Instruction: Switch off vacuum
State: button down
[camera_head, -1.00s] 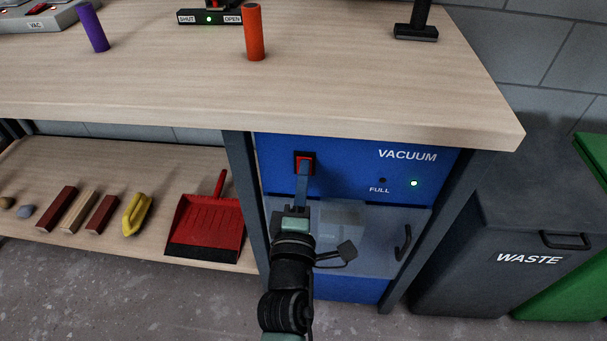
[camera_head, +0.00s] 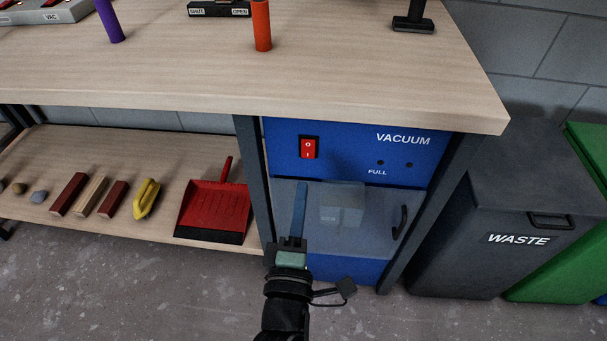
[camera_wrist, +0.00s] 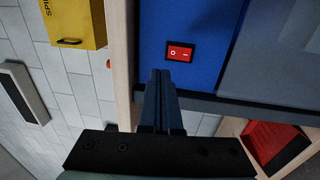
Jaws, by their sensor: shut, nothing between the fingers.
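The blue vacuum unit (camera_head: 350,150) is set under the right end of the workbench. Its red rocker switch (camera_head: 308,147), marked O and I, shows uncovered at the upper left of the panel. The switch also shows in the wrist view (camera_wrist: 180,52). The small round indicators beside the FULL label are both dark. My gripper (camera_head: 300,187) is shut and empty, below the switch and in front of the clear-fronted compartment. In the wrist view its fingers (camera_wrist: 160,75) point toward the blue panel, apart from the switch.
The bench top (camera_head: 230,85) overhangs the panel. A door handle (camera_head: 400,222) sticks out at the right of the compartment. A grey WASTE bin (camera_head: 490,240) stands at right.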

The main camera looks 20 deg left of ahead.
jog(key=shift+s+d+r, duration=0.1)
jog(key=shift+s+d, duration=0.1)
jog(key=shift+s, duration=0.5)
jog(key=shift+s+d+r, duration=0.1)
jog(key=shift+s+d, duration=0.1)
jog(key=shift+s, duration=0.45)
jog(key=w+d+r+m+t+h, duration=0.2)
jog(key=d+r+m, duration=0.15)
jog(key=r, duration=0.55)
jog(key=w+d+r+m+t+h, duration=0.1)
jog(key=w+d+r+m, duration=0.15)
jog(key=r+m, duration=0.45)
jog(key=w+d+r+m+t+h, duration=0.1)
jog(key=d+r+m+t+h, duration=0.15)
jog(key=r, duration=0.85)
jog(key=s+d+r+m+t, duration=0.25)
jog(key=s+r+m, duration=0.2)
jog(key=r, duration=0.55)
jog(key=s+d+r+m+t, duration=0.1)
jog(key=s+d+r+m, duration=0.3)
jog(key=r, duration=0.6)
notch_tip(320, 180, up, 27)
jog(key=a+p, duration=0.1)
jog(key=p, duration=2.6)
jog(key=shift+s+a+r, duration=0.15)
jog(key=shift+s+a, duration=0.1)
jog(key=shift+a, duration=0.1)
